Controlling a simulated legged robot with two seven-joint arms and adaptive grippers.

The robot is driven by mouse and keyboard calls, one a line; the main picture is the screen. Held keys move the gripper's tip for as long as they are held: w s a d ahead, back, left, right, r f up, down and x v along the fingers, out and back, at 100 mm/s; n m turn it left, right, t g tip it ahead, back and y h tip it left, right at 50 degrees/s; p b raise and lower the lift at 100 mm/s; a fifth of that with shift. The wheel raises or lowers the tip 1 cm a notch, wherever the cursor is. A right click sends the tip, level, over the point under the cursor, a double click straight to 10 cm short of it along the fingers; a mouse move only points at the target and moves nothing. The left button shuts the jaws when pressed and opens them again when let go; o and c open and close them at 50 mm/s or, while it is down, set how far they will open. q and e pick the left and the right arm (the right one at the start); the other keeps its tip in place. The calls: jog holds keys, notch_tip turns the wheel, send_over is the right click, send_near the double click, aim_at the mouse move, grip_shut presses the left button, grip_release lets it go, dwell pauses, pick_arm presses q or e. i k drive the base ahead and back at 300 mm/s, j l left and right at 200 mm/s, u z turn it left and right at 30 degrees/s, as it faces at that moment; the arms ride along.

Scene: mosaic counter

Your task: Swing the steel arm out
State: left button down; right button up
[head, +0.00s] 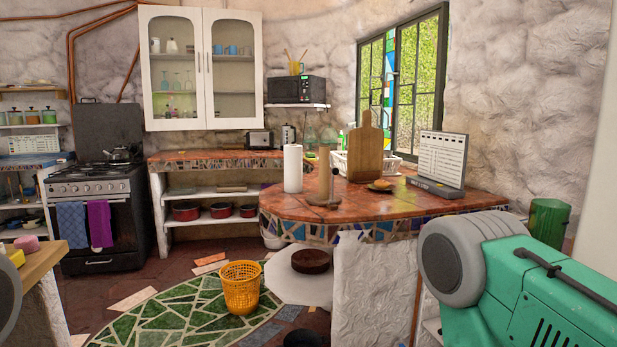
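I cannot make out a steel arm in the head view. The mosaic counter (400,205) has an orange tiled top with a rounded left end. On it a wooden post on a round base (325,190) stands upright beside a white paper roll (293,168). A wooden cutting board (366,150) stands upright behind, and a grey stand with a white printed panel (441,160) is to the right. Neither of my grippers is in the picture.
A yellow basket (241,287) stands on the floor by a green mosaic patch (170,318). A brown round cushion (311,261) is below the counter's edge. The stove (97,200) is at the left and a green bin (549,220) at the right. Floor between stove and counter is mostly open.

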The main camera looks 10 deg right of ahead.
aim_at(334, 171)
jog(key=i+j+z, duration=0.15)
jog(key=i+z, duration=0.25)
jog(key=i+j+z, duration=0.4)
jog(key=i, duration=0.15)
jog(key=i+j+z, duration=0.75)
jog(key=j, duration=0.2)
